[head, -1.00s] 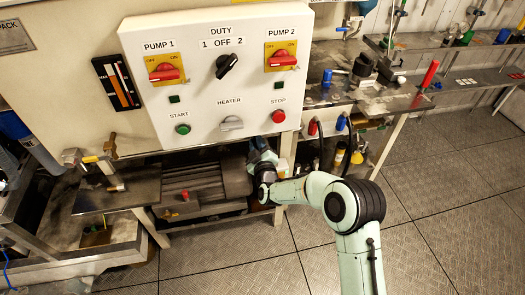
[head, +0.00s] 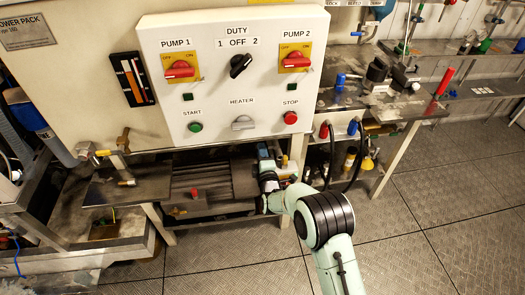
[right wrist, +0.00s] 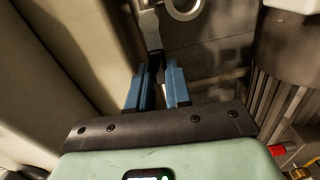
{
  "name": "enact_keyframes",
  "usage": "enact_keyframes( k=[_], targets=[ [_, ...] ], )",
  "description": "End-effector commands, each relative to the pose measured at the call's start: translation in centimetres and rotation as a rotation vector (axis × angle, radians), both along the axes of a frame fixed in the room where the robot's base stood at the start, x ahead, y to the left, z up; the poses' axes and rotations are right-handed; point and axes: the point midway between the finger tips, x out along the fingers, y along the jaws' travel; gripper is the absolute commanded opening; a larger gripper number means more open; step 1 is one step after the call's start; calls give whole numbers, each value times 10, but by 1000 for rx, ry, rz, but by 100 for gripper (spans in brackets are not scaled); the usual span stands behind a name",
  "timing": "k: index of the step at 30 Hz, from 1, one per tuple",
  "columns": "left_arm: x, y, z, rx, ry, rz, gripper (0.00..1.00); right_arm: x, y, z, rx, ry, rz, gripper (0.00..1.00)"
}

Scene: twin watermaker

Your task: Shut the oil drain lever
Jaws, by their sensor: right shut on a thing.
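My right gripper (head: 266,160) reaches under the right part of the white control panel, beside the dark ribbed motor; its fingertips are hard to make out there. In the right wrist view its two blue fingers (right wrist: 158,82) are close together. They are shut on the end of a light metal lever (right wrist: 150,30), which I take to be the oil drain lever. The lever runs up from between the fingertips, near a metal ring (right wrist: 183,8). The gripped end is mostly hidden by the fingers. In the head view the lever is hidden by the gripper and panel. My left gripper is not in view.
The white control panel (head: 215,110) with red switches overhangs the gripper. The ribbed motor (head: 205,180) lies to its left, and a bench leg (head: 297,165) stands to its right. A bench (head: 360,95) with hanging hoses is further right. The plated floor in front is open.

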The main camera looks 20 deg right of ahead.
Motion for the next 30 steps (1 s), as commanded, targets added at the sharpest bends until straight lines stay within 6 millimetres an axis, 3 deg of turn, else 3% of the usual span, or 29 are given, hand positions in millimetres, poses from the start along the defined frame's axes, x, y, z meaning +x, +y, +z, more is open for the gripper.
enact_keyframes(
  k=[20, 21, 23, 30],
  targets=[
    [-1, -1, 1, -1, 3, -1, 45, 0, -1, -4, -61, 16, -2, 0],
    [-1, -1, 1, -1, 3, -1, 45, 0, -1, -4, -61, 16, -2, 29],
    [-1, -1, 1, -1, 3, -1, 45, 0, -1, -4, -60, 16, -2, 45],
    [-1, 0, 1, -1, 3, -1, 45, 0, 0, -4, -60, 15, -1, 45]
  ],
)
